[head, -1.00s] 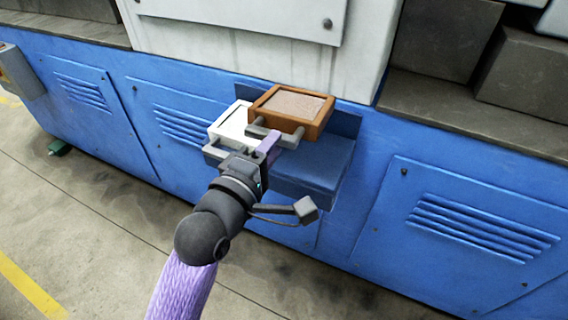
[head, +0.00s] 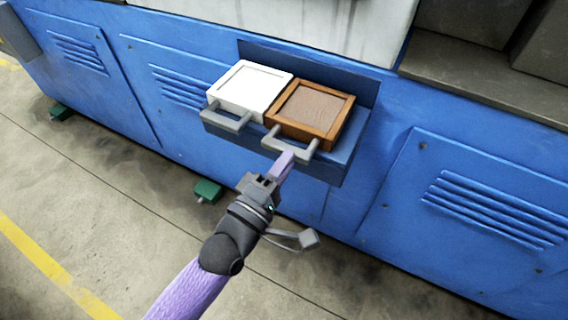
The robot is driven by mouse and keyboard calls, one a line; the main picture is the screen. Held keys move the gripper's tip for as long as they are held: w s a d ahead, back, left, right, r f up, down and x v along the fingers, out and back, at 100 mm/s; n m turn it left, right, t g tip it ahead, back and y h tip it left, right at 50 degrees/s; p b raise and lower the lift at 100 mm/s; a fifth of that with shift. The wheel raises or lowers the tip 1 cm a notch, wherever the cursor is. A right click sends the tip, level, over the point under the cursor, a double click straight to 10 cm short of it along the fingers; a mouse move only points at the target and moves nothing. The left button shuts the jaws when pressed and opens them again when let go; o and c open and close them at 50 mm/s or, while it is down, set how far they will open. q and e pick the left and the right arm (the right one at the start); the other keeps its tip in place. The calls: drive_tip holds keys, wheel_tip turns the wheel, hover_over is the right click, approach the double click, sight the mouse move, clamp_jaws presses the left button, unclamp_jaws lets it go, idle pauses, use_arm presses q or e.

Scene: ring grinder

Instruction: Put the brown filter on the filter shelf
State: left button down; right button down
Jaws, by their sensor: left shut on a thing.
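The brown filter (head: 312,112), a square wooden-framed block with a grey handle, lies flat on the right part of the blue filter shelf (head: 340,163). The white filter (head: 248,88) sits close beside it on the left, also with a grey handle. My left gripper (head: 284,163) is shut on the brown filter's handle at the front of the shelf. Its fingers partly cover the handle. My right gripper is not in view.
The shelf is fixed to a blue machine wall with louvred panels (head: 490,215). A grey ledge (head: 490,95) runs along the upper right. Green feet (head: 207,190) stand on the concrete floor, which is open in front.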

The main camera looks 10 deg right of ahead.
use_arm(q)
drive_tip(key=c, duration=0.7)
unclamp_jaws()
drive_tip(key=shift+r, duration=0.1)
drive_tip(key=shift+o, duration=0.7)
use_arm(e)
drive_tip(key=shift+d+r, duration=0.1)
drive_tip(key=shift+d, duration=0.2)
use_arm(q)
drive_tip(key=shift+s, duration=0.1)
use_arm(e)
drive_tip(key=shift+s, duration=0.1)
use_arm(q)
drive_tip(key=p+v, duration=0.2)
drive_tip(key=v, duration=1)
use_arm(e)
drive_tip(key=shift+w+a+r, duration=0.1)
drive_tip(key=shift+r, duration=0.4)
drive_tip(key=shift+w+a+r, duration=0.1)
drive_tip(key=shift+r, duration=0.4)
